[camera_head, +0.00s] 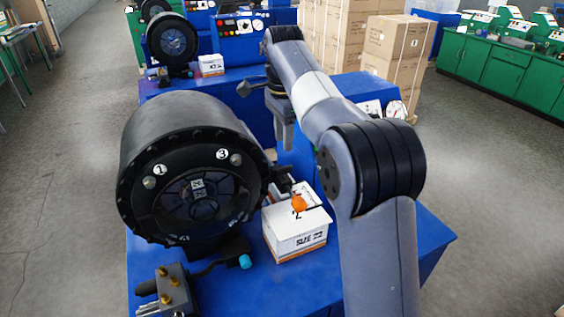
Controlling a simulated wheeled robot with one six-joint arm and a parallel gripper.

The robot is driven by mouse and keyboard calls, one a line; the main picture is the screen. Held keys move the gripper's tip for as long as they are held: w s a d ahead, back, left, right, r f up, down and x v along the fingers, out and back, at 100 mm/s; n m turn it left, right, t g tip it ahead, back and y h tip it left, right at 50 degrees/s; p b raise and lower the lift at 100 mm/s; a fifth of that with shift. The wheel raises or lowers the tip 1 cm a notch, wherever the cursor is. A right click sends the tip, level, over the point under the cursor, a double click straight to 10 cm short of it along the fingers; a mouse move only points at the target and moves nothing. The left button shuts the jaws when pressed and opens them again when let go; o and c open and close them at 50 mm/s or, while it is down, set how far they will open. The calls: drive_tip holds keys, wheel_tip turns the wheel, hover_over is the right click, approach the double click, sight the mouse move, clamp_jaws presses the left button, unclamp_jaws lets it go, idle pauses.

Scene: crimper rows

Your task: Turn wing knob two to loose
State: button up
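A big black round crimper head (190,172) stands at the left on a blue bench. White number discs 1 (160,170) and 3 (222,154) show on its face; other marks low on the face are partly cut off. A small orange knob-like part (299,203) with a dark mark below it shows over a white box; I cannot tell whether it is wing knob two or what it is fixed to. My gripper (284,132) hangs down behind and right of the crimper head, apart from the orange part. Its fingertips are too unclear to tell open from shut.
The white and orange box (296,240) sits right of the crimper head on the blue bench (432,238). A block with brass fittings (172,288) and a handle with a cyan end (245,262) are in front. Another crimper (172,38) and cardboard boxes (395,50) stand behind.

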sight(283, 167)
wheel_tip(283, 167, down, 8)
drive_tip(key=shift+f, duration=0.2)
drive_tip(key=shift+c, duration=0.3)
clamp_jaws()
